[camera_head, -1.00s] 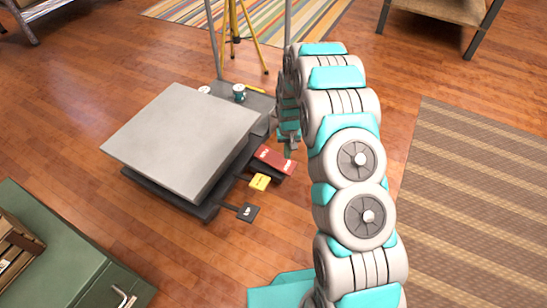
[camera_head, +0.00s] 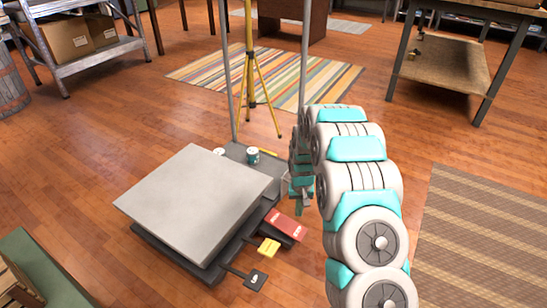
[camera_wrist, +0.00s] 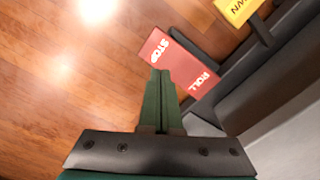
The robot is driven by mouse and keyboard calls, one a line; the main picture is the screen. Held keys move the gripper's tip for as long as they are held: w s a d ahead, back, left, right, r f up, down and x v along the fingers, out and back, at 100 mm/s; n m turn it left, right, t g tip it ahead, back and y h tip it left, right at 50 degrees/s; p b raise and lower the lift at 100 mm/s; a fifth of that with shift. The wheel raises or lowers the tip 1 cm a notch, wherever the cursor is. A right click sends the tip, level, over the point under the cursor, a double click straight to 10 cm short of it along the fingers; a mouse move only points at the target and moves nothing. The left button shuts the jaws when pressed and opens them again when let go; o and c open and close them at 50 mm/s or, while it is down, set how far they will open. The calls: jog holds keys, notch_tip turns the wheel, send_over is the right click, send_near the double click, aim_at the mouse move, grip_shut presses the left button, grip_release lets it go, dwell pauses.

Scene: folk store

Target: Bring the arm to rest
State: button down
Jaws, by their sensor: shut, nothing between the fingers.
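My arm (camera_head: 355,170) stretches forward on the right of the head view, over the floor. My gripper (camera_head: 301,199) hangs at its far end, just right of a low grey platform with pedals. In the wrist view my gripper (camera_wrist: 160,75) is shut and empty, its two fingers together. Its tips overlap the red pedal (camera_wrist: 178,62) in the picture; whether they touch it I cannot tell. The red pedal (camera_head: 286,226) also shows in the head view.
The grey platform (camera_head: 195,205) has a yellow pedal (camera_head: 269,248) and a black pedal (camera_head: 257,280) at its front. A blue-green mug (camera_head: 253,155) stands behind it. A yellow tripod (camera_head: 251,70) stands farther back. Wooden floor (camera_head: 180,125) is open to the left.

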jog(key=s+r+p, duration=0.1)
jog(key=s+r, duration=0.7)
jog(key=r, duration=0.3)
jog(key=s+r+p, duration=0.1)
jog(key=s+r, duration=0.7)
jog(key=r, duration=0.4)
jog(key=s+r+p, duration=0.1)
jog(key=s+r, duration=0.2)
jog(key=s, duration=0.6)
jog(key=s+r+g+p, duration=0.1)
jog(key=s+r, duration=0.3)
jog(key=s, duration=0.5)
jog(key=s+r+n, duration=0.1)
jog(key=s+r, duration=0.3)
jog(key=s, duration=0.5)
jog(key=shift+s+r+g+p, duration=0.15)
jog(key=shift+s+g+p, duration=0.15)
jog(key=shift+g+p, duration=0.1)
